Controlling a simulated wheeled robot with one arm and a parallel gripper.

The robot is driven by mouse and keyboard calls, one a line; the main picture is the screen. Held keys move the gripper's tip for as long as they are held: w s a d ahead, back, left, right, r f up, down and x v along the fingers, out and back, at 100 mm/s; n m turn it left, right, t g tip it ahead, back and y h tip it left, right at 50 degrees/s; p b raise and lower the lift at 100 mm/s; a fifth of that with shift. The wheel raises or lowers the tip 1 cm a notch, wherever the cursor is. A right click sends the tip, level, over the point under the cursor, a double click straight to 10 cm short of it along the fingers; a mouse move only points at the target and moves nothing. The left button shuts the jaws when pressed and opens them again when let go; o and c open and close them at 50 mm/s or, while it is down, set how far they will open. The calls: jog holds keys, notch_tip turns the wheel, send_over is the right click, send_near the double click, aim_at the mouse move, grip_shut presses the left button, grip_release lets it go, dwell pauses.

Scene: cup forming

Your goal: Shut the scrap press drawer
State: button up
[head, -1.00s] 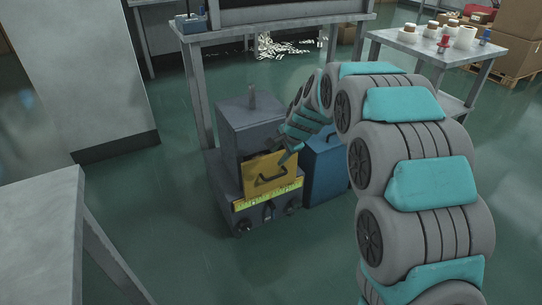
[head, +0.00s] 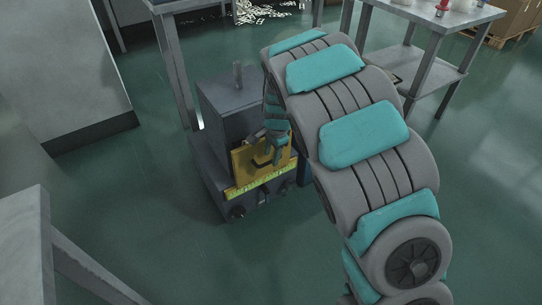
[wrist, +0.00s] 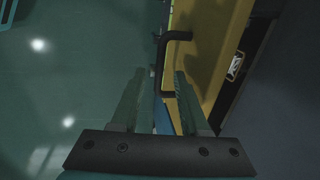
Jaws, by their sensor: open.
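The scrap press (head: 228,105) is a dark grey box on a low base with small wheels, left of my arm in the head view. Its drawer has a yellow front (head: 242,164) with a dark bar handle (head: 262,164). The front appears to stand out from the grey body. My gripper (head: 276,154) is at the drawer front, partly covering it and the handle. In the wrist view my gripper (wrist: 158,85) is open and empty. The dark handle (wrist: 175,36) lies just beyond and between the fingertips, beside the yellow front (wrist: 218,45). Contact is unclear.
A grey table (head: 22,215) stands at the near left. A workbench (head: 172,8) is behind the press, and a metal side table (head: 440,20) is at the upper right. My arm hides the area right of the press. Green floor is clear in front of it.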

jog(key=shift+w+a+f, duration=0.1)
jog(key=shift+f, duration=0.6)
jog(key=shift+c, duration=0.2)
grip_shut()
dwell(0.7)
